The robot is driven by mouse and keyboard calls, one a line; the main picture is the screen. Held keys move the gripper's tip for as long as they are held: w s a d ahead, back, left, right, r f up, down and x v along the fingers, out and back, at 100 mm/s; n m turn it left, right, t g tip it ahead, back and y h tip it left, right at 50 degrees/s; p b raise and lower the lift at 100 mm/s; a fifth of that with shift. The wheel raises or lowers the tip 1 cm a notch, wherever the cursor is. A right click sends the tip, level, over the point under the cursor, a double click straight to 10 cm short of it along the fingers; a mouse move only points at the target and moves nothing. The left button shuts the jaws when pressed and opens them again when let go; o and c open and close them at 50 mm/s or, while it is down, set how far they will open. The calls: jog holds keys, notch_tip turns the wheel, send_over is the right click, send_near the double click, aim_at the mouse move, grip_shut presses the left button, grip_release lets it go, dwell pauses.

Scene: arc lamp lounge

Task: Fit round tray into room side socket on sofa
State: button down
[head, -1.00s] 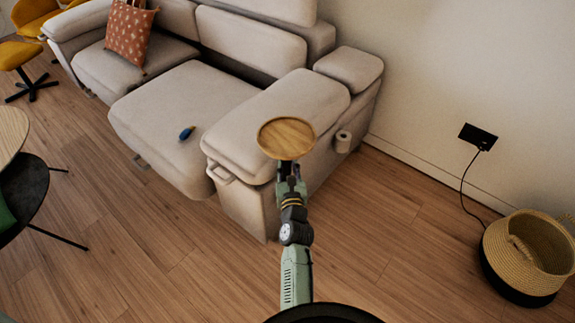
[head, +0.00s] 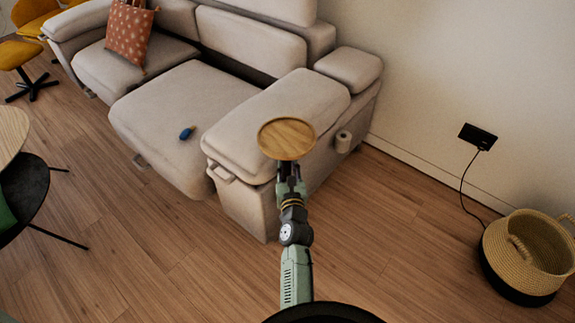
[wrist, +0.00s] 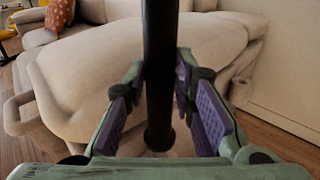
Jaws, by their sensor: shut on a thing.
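The round tray (head: 287,138) has a wooden top and shows in front of the sofa's near armrest in the head view. My gripper (head: 289,174) is below it, shut on its black stem (wrist: 160,70), which stands between the purple finger pads in the wrist view. The stem's lower end hangs free. The beige sofa (head: 250,110) has a pale loop (head: 220,175) at the armrest's front and a pale, cup-like cylinder (head: 343,141) on its outer side. I cannot tell for certain which is the room side socket. The tray is apart from both.
A small blue item (head: 187,133) lies on the seat and a rust cushion (head: 130,35) farther back. A dark chair (head: 35,195) is at left. Floor beside the armrest is clear.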

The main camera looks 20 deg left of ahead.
notch_tip(320, 180, down, 7)
jog(key=b, duration=0.6)
dwell(2.0)
jog(key=c, duration=1.7)
grip_release()
jog(key=shift+r, duration=0.1)
jog(key=o, duration=0.4)
